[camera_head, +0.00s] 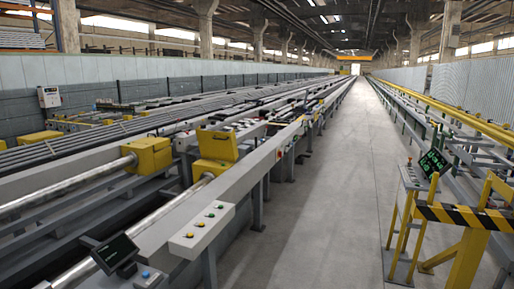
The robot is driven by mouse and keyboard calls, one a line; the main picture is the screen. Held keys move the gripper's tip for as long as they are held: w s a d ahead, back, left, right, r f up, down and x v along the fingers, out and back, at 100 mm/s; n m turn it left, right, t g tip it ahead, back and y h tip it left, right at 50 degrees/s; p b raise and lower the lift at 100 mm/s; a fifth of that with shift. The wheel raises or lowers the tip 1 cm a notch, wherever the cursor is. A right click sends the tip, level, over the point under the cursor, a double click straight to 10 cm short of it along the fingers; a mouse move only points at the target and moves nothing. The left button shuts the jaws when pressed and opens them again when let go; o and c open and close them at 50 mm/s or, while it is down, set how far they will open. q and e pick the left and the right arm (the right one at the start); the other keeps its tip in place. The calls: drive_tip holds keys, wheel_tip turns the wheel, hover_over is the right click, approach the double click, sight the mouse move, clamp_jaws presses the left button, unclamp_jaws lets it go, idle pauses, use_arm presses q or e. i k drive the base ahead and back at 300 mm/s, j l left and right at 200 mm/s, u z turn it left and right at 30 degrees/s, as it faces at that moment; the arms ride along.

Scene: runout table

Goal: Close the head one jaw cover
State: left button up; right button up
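A yellow jaw head (210,168) sits at the end of a shiny bar, left of the picture's middle. Its yellow cover (217,145) stands raised and tilted up above the head. A second yellow head (153,154) sits further left on another bar and looks closed on top. I cannot read any label that tells which one is head one. Neither of my grippers is in view.
A grey control box (202,228) with coloured buttons stands on a post in front. A dark display (115,252) is at lower left. A black-and-yellow barrier (462,216) and a green-lit screen (433,162) stand right. The grey aisle (310,215) is clear.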

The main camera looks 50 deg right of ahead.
sight(221, 146)
drive_tip(key=z, duration=1.4)
drive_tip(key=i+l+z, duration=0.35)
drive_tip(key=i, duration=0.55)
drive_tip(key=i+z, duration=0.4)
drive_tip(key=i, duration=0.55)
drive_tip(key=i+u, duration=0.1)
drive_tip(key=i, duration=0.35)
drive_tip(key=i+l+u, duration=0.15)
drive_tip(key=i, duration=0.3)
drive_tip(key=i+l+u, duration=0.1)
drive_tip(key=i, duration=0.3)
